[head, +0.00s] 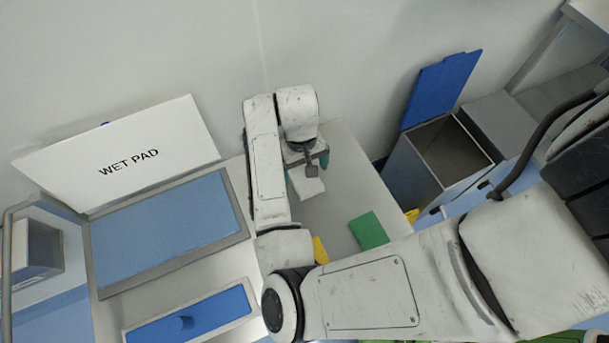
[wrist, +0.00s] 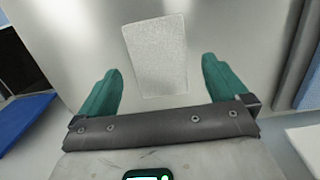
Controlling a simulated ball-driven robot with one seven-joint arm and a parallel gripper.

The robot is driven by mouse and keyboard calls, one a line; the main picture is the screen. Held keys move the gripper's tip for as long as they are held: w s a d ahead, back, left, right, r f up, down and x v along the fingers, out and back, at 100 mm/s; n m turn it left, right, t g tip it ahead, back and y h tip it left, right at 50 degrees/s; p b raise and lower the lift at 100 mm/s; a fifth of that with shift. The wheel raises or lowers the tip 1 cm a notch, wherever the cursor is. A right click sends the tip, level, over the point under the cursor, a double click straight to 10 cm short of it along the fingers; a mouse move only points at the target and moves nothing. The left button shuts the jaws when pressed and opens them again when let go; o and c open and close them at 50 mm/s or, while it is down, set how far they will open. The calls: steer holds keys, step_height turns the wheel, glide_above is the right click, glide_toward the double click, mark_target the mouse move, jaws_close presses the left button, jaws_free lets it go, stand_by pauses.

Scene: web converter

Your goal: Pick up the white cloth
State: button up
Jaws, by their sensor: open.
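The white cloth (wrist: 158,55) is a pale, textured rectangle lying flat on a light grey surface in the wrist view. It also shows in the head view (head: 308,185), partly covered by my gripper. My gripper (wrist: 160,82) has two green fingers spread wide. The cloth lies between and beyond the fingertips in the wrist view, with nothing gripped. In the head view my gripper (head: 309,163) is over the back part of the grey table, right at the cloth. Its height above the cloth is hard to tell.
A green cloth (head: 369,230) lies on the grey table (head: 335,205), and a yellow piece (head: 320,250) is partly hidden by my arm. An open bin with a blue lid (head: 440,88) stands to the right. The WET PAD box (head: 165,230) is at the left.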

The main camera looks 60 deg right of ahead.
steer(key=shift+s+a+f, duration=0.1)
steer(key=shift+f, duration=1.15)
steer(key=shift+c, duration=0.4)
steer(key=c, duration=1)
steer(key=shift+r, duration=0.1)
steer(key=shift+r, duration=0.5)
steer(key=s+r, duration=0.1)
steer(key=r, duration=0.1)
steer(key=s+a+r+b, duration=0.1)
steer(key=s+r, duration=0.2)
steer(key=r, duration=0.2)
steer(key=shift+s+a+r, duration=0.1)
steer(key=shift+s+a, duration=0.05)
steer(key=shift+a, duration=0.1)
steer(key=s+a+r, duration=0.1)
steer(key=s, duration=0.2)
steer(key=s+a+r, duration=0.1)
steer(key=s+r, duration=0.1)
steer(key=s, duration=0.1)
steer(key=s+a+r+b, duration=0.1)
steer(key=s, duration=0.2)
steer(key=shift+r, duration=0.3)
